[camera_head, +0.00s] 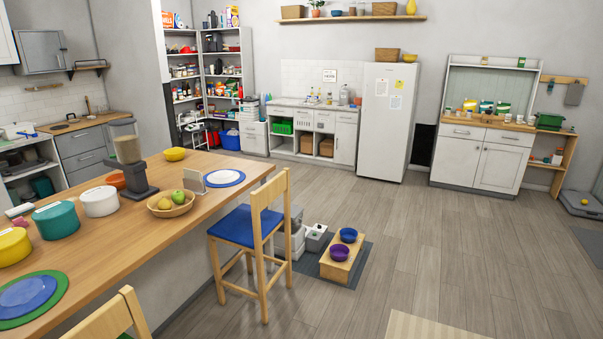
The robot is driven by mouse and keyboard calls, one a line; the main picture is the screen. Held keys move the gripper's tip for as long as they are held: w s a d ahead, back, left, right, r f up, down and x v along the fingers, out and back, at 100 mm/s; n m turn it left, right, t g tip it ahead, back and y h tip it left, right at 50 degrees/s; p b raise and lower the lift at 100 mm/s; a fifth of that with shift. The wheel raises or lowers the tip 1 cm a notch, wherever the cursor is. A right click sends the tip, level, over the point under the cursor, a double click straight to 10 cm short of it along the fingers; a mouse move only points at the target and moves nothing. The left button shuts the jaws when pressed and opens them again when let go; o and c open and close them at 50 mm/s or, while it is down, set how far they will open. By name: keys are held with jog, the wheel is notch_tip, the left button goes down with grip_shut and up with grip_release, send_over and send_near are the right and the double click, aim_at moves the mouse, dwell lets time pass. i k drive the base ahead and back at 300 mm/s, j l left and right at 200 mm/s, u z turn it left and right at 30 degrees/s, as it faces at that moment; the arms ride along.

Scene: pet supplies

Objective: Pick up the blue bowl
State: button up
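A blue bowl (348,235) sits on a low wooden stand (333,268) on the floor, right of the blue-seated chair. A purple bowl (340,253) sits on the same stand, in front of the blue bowl and close to it. My gripper is not in view.
The stand is on a dark grey mat (350,279) beside grey and white boxes (297,243). A wooden chair (252,231) with a blue seat stands left of the mat, by the long wooden counter (152,233). The wooden floor (437,238) right of the mat is clear.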

aim_at(347, 235)
jog(key=i, duration=2.4)
jog(key=i+z, duration=0.1)
jog(key=i, duration=0.35)
jog(key=i+j+z, duration=0.1)
jog(key=i, duration=0.4)
jog(key=i+j+z, duration=0.15)
jog(key=i, duration=0.3)
jog(key=i+j+z, duration=0.1)
jog(key=i, duration=0.35)
jog(key=i+j+z, duration=0.1)
jog(key=i+j, duration=0.15)
jog(key=i, duration=0.2)
